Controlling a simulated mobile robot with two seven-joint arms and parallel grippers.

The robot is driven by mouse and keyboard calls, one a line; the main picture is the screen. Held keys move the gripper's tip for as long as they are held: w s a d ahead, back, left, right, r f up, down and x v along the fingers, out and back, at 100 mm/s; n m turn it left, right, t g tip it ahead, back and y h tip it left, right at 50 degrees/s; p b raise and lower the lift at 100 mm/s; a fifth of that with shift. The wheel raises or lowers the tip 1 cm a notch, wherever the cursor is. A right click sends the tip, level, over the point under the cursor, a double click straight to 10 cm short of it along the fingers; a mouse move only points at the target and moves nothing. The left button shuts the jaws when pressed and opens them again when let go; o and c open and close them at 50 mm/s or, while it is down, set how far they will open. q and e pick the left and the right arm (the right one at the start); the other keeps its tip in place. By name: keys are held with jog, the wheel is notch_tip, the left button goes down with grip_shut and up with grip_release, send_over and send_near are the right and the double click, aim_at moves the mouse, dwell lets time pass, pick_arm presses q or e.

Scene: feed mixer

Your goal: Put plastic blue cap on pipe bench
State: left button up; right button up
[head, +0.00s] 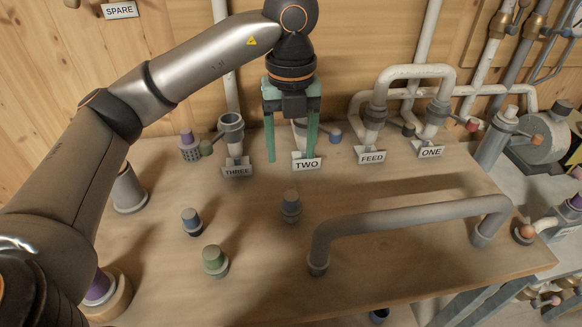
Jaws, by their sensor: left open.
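My left gripper (291,150) is open, with its two green fingers pointing down in front of the pipe end marked TWO (299,130). Nothing shows between the fingers, and they partly hide that pipe end. A small dark blue cap (191,221) stands upright on the pipe bench (250,295), left of and nearer than the gripper. A grey-blue cap (290,206) stands on the bench nearer than the gripper, almost below it in the picture. I cannot tell for sure which is the plastic blue cap. My right gripper is out of view.
A green cap (214,261) stands at the front. A grey bent pipe (410,222) arches over the right half. Pipe ends marked THREE (232,138), FEED (372,130) and ONE (434,122) line the back. The front middle of the bench is clear.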

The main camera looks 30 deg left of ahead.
pick_arm(q)
jog(key=shift+r, duration=1.05)
